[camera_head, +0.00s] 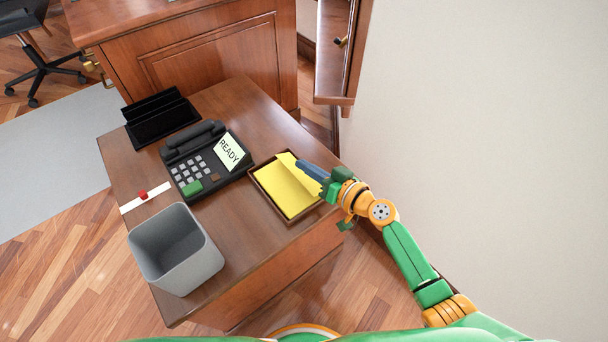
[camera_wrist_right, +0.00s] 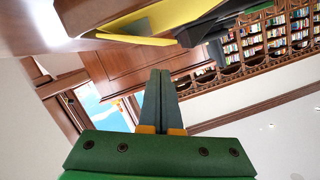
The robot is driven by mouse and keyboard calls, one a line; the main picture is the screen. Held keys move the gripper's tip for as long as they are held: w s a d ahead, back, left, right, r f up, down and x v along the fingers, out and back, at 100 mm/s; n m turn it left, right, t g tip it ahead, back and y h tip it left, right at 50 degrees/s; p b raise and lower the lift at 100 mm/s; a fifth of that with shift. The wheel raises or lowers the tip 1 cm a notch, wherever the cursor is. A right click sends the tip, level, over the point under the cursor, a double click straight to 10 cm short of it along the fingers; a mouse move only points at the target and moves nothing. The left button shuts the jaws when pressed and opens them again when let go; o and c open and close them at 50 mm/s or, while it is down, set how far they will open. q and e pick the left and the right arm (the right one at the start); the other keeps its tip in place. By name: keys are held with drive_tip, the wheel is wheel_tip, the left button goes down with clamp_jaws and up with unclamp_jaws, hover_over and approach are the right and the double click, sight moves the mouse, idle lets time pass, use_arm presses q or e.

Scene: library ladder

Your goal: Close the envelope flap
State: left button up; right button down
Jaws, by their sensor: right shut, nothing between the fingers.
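A yellow envelope (camera_head: 287,190) lies in a shallow brown tray (camera_head: 271,203) at the right edge of the small wooden table. Its flap (camera_head: 287,159) appears at the far end and looks raised, but my gripper partly hides that end. My right gripper (camera_head: 304,167) is shut and empty, with its fingertips over the far right part of the envelope. Whether they touch the flap I cannot tell. In the right wrist view the shut fingers (camera_wrist_right: 160,80) point up below the yellow paper (camera_wrist_right: 143,40). My left gripper is not in view.
A black phone (camera_head: 204,160) with a "READY" card stands left of the tray on the table (camera_head: 238,225). A black holder (camera_head: 160,117), a red-topped slider and a grey bin (camera_head: 175,250) are further left. A wall (camera_head: 480,130) is close on the right.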

drive_tip(key=shift+s+a+f, duration=0.15)
drive_tip(key=shift+f, duration=0.3)
drive_tip(key=shift+s+a+f, duration=0.1)
drive_tip(key=shift+a+f, duration=0.05)
drive_tip(key=shift+f, duration=0.3)
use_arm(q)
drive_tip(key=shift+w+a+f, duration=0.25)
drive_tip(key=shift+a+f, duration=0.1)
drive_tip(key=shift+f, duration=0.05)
use_arm(e)
drive_tip(key=shift+f, duration=0.1)
use_arm(q)
drive_tip(key=shift+b, duration=0.3)
use_arm(e)
drive_tip(key=shift+s+a, duration=0.1)
